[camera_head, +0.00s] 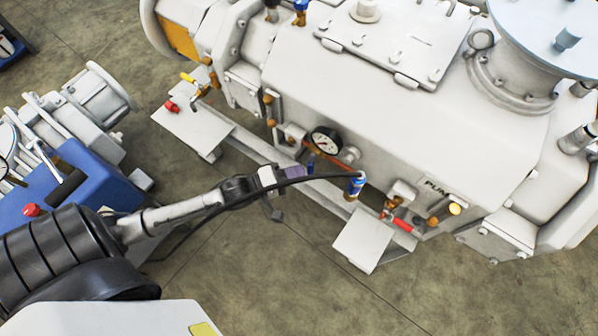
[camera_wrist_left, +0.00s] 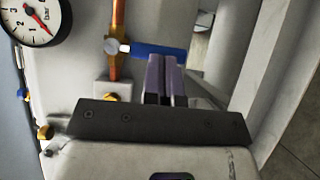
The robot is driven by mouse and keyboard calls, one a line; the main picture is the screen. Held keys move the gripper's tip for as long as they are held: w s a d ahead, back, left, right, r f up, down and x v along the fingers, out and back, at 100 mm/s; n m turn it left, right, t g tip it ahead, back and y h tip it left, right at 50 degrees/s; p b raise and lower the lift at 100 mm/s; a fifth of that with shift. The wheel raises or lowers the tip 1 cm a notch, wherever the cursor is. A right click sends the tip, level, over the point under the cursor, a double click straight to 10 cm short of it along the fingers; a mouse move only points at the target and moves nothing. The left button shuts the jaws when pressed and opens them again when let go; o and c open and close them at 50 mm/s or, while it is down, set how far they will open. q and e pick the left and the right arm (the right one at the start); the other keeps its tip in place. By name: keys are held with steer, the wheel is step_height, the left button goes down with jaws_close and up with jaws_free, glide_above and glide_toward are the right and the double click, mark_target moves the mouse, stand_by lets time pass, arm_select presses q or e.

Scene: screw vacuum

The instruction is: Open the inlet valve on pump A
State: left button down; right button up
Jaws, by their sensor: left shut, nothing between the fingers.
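The white pump (camera_head: 400,120) fills the upper right of the head view; its label reads "PUM", and the letter after it cannot be read. A blue valve lever (camera_wrist_left: 158,50) on a copper pipe (camera_wrist_left: 116,45) shows in the left wrist view, pointing sideways from the valve. In the head view a small blue piece (camera_head: 311,162), apparently this lever, is below the gauge. My left gripper (camera_head: 294,173) is at the pump's front side. Its purple fingers (camera_wrist_left: 166,80) are shut and empty, with their tips at the lever; I cannot tell whether they touch it.
A pressure gauge (camera_head: 325,140) is close above the gripper; it also shows in the left wrist view (camera_wrist_left: 32,18). A blue-topped fitting (camera_head: 355,186) and a red-handled valve (camera_head: 401,224) are to the right. A blue machine (camera_head: 85,185) is at left. Floor is clear below.

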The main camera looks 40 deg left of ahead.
arm_select(q)
steer(key=shift+w+d, duration=0.15)
steer(key=shift+w, duration=0.2)
stand_by(0.3)
steer(key=shift+d+n, duration=0.2)
steer(key=shift+n, duration=0.1)
